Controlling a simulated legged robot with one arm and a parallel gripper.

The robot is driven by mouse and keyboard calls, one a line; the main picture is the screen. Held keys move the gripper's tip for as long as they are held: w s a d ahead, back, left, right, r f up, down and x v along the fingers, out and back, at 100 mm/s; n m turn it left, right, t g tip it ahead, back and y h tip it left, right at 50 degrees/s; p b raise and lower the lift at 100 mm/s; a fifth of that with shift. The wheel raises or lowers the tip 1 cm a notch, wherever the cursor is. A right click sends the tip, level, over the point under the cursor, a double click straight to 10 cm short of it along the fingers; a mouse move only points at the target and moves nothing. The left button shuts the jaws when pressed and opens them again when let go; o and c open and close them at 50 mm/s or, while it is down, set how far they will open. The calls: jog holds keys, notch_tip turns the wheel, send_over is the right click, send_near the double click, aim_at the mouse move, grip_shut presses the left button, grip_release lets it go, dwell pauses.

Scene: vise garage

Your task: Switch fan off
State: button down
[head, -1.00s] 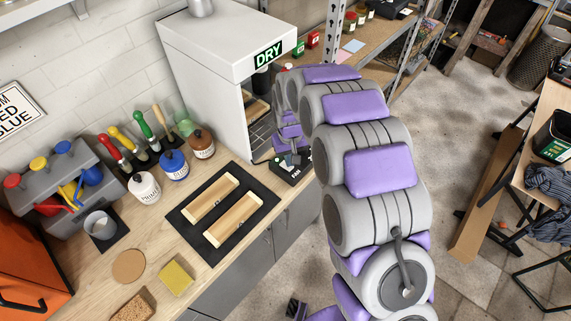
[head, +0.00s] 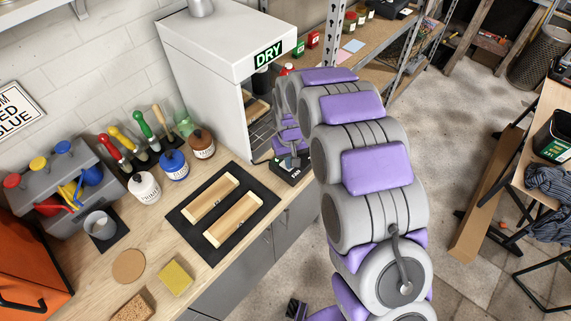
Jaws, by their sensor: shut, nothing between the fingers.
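The black fan switch box (head: 291,171), with a white "FAN" label, sits at the counter's edge in front of the white drying cabinet (head: 205,75) marked "DRY". My gripper (head: 291,160) is at the top of the box, pointing down; it looks shut and holds nothing. The gripper and my arm hide part of the box, so I cannot tell the switch's position or whether the fingertips touch it. The fan itself is not clearly visible.
A black mat (head: 185,213) with two wooden pieces lies on the counter to the left. Paint bottles (head: 174,165) and brushes stand behind it. A metal shelf upright (head: 332,35) rises behind my arm.

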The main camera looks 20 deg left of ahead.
jog(key=shift+f, duration=0.3)
jog(key=shift+r, duration=0.15)
jog(key=shift+r+p, duration=0.3)
jog(key=shift+r, duration=0.3)
jog(key=shift+r+p, duration=0.9)
jog(key=shift+r, duration=1.85)
jog(key=s+d+r+m, duration=0.2)
jog(key=s+d+r, duration=0.45)
jog(key=d, duration=0.35)
jog(key=s+d+r+m, duration=0.2)
jog(key=s+d+r, duration=0.4)
jog(key=d, duration=0.4)
jog(key=s+d+r+m+g, duration=0.1)
jog(key=s+d, duration=0.4)
jog(key=s, duration=0.5)
jog(key=s+d+r+m, duration=0.2)
jog(key=s+d, duration=0.4)
jog(key=s, duration=0.5)
jog(key=shift+r+m+g+b, duration=0.15)
jog(key=shift+m+g+b, duration=0.15)
jog(key=shift+g+b, duration=0.1)
